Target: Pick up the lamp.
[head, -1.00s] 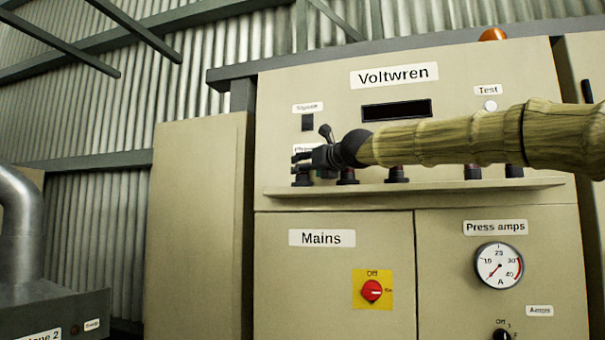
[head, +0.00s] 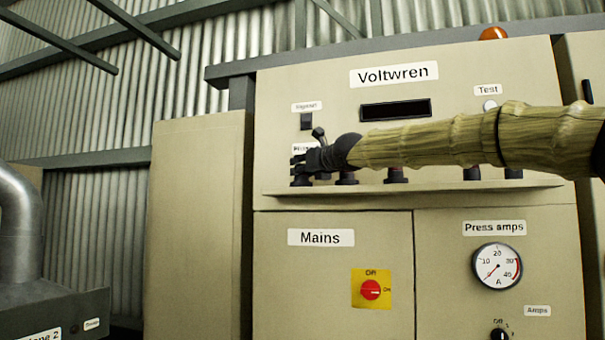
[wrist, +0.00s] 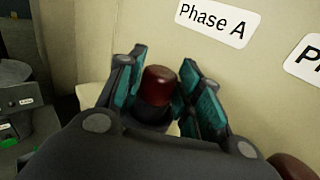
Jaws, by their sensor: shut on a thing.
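The lamp (wrist: 157,86) has a dark red, rounded cap on a black base and stands upright in the wrist view. My gripper (wrist: 163,62) has its teal-padded fingers on both sides of it, shut on it. In the head view my gripper (head: 303,163) is at the left end of the shelf, and the dark lower part of the lamp (head: 301,181) shows just beneath it, at the shelf. The lamp's cap is hidden there by my fingers.
More dark-based lamps stand along the narrow shelf (head: 430,187) to the right. The cabinet panel with the "Phase A" label (wrist: 212,20) rises close behind. An orange beacon (head: 493,33) sits on top. The red mains switch (head: 370,290) is below.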

